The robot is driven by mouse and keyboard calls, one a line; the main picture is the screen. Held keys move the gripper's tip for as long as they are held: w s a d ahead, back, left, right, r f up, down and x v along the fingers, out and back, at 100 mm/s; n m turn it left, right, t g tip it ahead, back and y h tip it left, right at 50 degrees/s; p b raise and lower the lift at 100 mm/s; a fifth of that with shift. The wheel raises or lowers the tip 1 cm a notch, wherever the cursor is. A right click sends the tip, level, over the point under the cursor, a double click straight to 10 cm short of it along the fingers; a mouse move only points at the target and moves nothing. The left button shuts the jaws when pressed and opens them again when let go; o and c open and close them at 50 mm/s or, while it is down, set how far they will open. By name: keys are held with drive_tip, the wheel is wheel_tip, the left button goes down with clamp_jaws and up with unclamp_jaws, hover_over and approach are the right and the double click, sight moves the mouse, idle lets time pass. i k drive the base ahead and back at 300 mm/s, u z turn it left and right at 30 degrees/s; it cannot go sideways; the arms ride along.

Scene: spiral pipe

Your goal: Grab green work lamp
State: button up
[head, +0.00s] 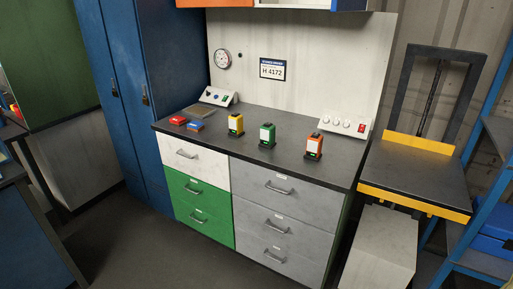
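The green work lamp (267,135) stands upright on the dark top of the workbench (220,125), near the middle. It is a small block with a pale front panel and a dark handle-like part on top. A yellow lamp of the same shape (236,125) stands to its left, and an orange one (314,146) stands to its right, with clear gaps between them. My gripper does not show in the head view.
Red (178,120) and blue (195,126) small items lie at the bench's left end. Control boxes stand at the back left (217,97) and right (344,125). A lift table (415,175) stands right of the bench, a blue locker (150,90) left. The floor in front is clear.

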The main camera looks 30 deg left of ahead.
sight(268, 130)
drive_tip(key=k, duration=0.45)
drive_tip(key=u, duration=1.2)
drive_tip(key=i, duration=0.45)
